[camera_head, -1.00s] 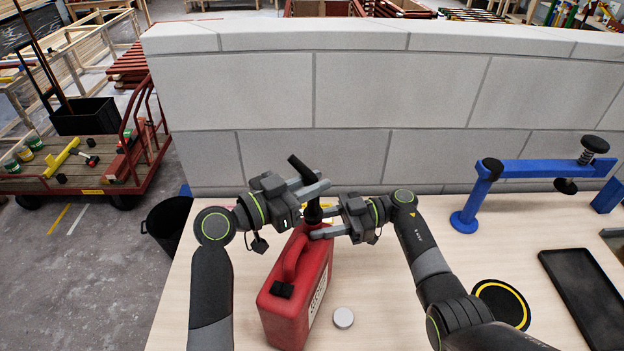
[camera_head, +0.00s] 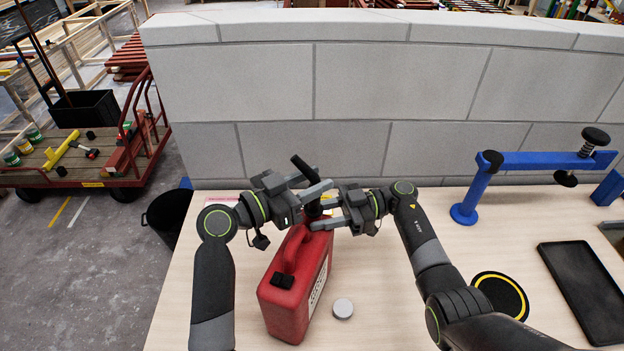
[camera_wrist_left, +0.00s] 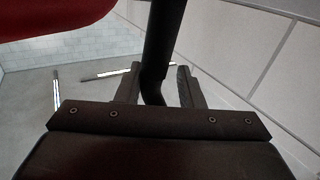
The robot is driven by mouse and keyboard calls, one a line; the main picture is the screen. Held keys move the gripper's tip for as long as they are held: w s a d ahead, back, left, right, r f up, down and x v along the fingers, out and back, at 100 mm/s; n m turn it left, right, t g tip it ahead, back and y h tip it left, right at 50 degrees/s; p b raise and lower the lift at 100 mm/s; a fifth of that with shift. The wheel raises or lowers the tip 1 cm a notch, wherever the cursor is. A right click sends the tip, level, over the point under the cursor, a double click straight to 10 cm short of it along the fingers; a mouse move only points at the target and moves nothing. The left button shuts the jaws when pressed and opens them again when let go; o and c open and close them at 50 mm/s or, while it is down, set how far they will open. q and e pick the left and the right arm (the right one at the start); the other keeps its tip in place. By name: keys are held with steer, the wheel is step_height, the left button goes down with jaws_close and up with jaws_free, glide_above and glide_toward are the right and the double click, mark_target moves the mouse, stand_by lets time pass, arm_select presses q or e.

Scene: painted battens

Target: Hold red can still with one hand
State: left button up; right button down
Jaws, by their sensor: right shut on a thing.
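The red can (camera_head: 285,297) stands upright on the pale table, with a dark spout (camera_head: 302,167) rising tilted from its top. My right gripper (camera_head: 318,213) is shut on the can's neck area at the spout's foot; the exact contact is partly hidden. My left gripper (camera_head: 318,190) is higher, at the spout. In the left wrist view the dark spout (camera_wrist_left: 158,45) passes between the open fingers (camera_wrist_left: 158,88), with gaps seen on both sides. A red part of the can (camera_wrist_left: 50,15) shows at that view's top left.
A grey round cap (camera_head: 343,308) lies right of the can. A blue clamp stand (camera_head: 540,162), a black-and-yellow disc (camera_head: 500,295) and a black tray (camera_head: 588,290) are farther right. A grey block wall (camera_head: 390,90) stands behind the table. A black bin (camera_head: 168,215) is off the left edge.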

arm_select(q)
steer(key=shift+o, duration=0.8)
steer(key=shift+f, duration=0.1)
steer(key=v, duration=1.2)
arm_select(e)
steer(key=c, duration=0.9)
jaws_free()
steer(key=v, duration=1.2)
steer(key=shift+w, duration=0.1)
